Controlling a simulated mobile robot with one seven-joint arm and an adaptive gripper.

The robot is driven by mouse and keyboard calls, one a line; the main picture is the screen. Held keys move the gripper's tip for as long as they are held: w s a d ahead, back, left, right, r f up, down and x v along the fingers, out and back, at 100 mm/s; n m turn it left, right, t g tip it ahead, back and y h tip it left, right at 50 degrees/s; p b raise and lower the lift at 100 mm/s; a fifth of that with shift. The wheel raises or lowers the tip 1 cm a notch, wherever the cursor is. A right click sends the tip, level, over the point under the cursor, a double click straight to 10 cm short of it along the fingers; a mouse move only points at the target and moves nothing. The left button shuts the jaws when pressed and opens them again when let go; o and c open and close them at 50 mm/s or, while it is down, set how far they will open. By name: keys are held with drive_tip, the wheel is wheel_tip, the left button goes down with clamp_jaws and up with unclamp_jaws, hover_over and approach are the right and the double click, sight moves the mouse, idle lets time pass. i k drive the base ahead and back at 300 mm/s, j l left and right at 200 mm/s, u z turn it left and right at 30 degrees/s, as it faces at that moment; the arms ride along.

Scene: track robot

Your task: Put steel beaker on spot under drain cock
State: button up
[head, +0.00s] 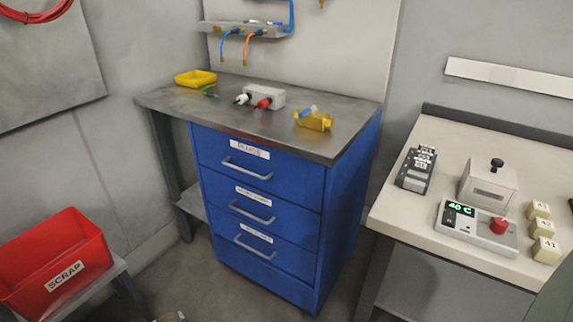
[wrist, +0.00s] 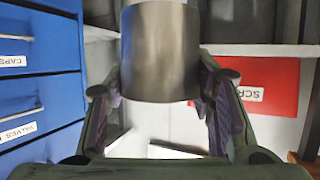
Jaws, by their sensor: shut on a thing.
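The steel beaker (wrist: 160,55) is a shiny grey cylinder in the wrist view, at the top centre. My gripper (wrist: 163,90) is shut on it, with one dark finger on each side of its wall. I see no drain cock or marked spot that I can make out in either view.
A blue drawer cabinet (head: 260,200) carries a grey worktop (head: 165,98) with small parts. A red scrap bin (head: 55,262) stands at the left. A pale bench (head: 400,225) at the right holds a 40 C heater unit (head: 478,228) and several numbered blocks. Floor shows between them.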

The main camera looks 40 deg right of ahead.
sight(316, 95)
drive_tip(key=k+z, duration=0.2)
drive_tip(key=z, duration=0.15)
drive_tip(key=k+z, duration=0.15)
drive_tip(key=z, duration=0.2)
drive_tip(key=j+z, duration=0.15)
drive_tip(key=z, duration=0.35)
drive_tip(key=j+z, duration=0.2)
drive_tip(key=z, duration=0.25)
drive_tip(key=j, duration=0.55)
drive_tip(key=k+j, duration=0.1)
drive_tip(key=j, duration=0.4)
